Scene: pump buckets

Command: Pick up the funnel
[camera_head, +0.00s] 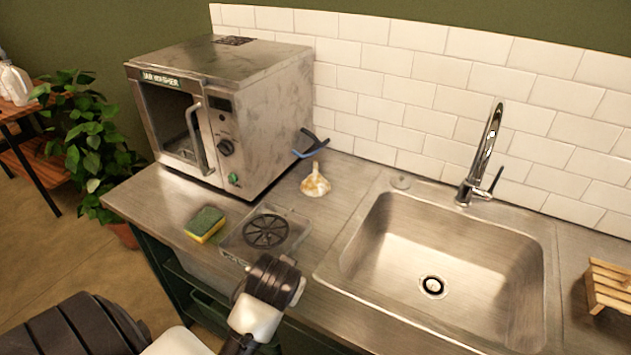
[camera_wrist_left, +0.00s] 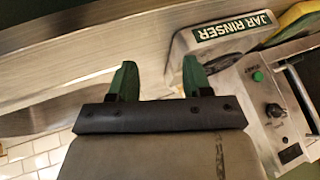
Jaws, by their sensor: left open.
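A funnel (camera_head: 315,181), off-white with brown stains and its narrow spout up, stands on the steel counter between the metal appliance and the sink in the head view. I cannot make it out in the left wrist view. My left gripper (camera_wrist_left: 157,72) shows in the left wrist view with two green fingers apart and nothing between them. In the head view my left arm reaches in from below, in front of the jar rinser, and its fingertips cannot be made out. My right gripper is not in view.
The appliance (camera_head: 222,110) stands left of the funnel, and a dark blue forked piece (camera_head: 309,146) sits behind it. The jar rinser (camera_head: 265,232) and a sponge (camera_head: 205,224) lie nearer the front. The sink (camera_head: 440,260) and faucet (camera_head: 482,165) are right.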

